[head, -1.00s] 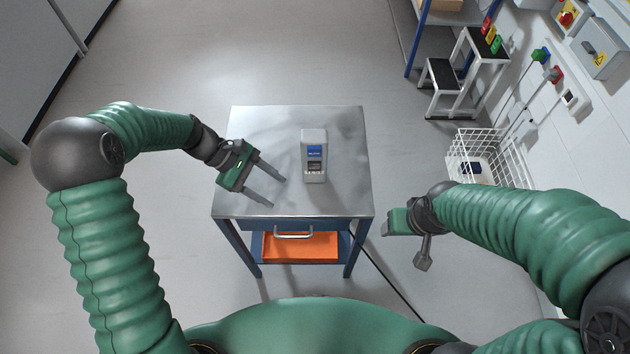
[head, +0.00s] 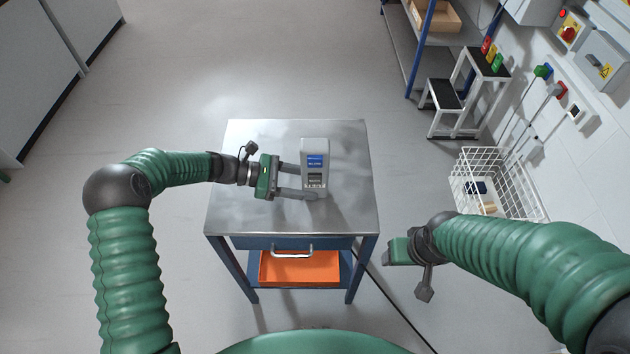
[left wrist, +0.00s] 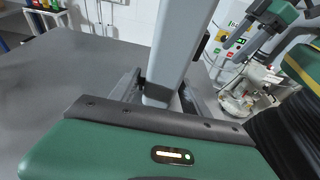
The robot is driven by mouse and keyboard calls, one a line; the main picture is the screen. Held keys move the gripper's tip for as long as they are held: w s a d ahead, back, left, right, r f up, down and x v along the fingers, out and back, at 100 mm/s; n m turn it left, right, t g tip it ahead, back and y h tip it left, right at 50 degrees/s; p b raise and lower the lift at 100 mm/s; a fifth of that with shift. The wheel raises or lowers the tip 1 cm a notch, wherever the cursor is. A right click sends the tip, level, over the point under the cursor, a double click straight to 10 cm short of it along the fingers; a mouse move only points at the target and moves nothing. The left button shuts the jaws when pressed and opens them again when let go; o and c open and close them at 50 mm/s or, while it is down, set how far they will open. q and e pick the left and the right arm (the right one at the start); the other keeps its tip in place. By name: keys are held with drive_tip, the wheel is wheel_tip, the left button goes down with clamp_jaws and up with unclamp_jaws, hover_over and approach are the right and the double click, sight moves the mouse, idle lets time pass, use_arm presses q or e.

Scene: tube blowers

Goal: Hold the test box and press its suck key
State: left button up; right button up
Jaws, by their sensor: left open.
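The test box (head: 315,160) is a grey upright box with a blue label, a dark panel and a row of small keys low on its front. It stands on the metal table top (head: 250,140). My left gripper (head: 308,183) is open around its lower part, one finger passing in front and the other running behind it. In the left wrist view the grey box (left wrist: 174,50) rises between the fingers; contact cannot be told. The suck key cannot be singled out. My right gripper (head: 412,270) is off the table's right side, its jaws unclear.
A white wire basket (head: 490,180), a step stool (head: 450,100) and wall-mounted gear stand at the right. A cable runs along the floor. The table top around the box is clear.

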use_arm(q)
drive_tip(key=shift+d+f, duration=0.2)
drive_tip(key=shift+d, duration=0.3)
drive_tip(key=shift+c, duration=0.2)
clamp_jaws()
use_arm(e)
drive_tip(key=shift+c, duration=0.2)
idle(0.7)
clamp_jaws()
idle(1.5)
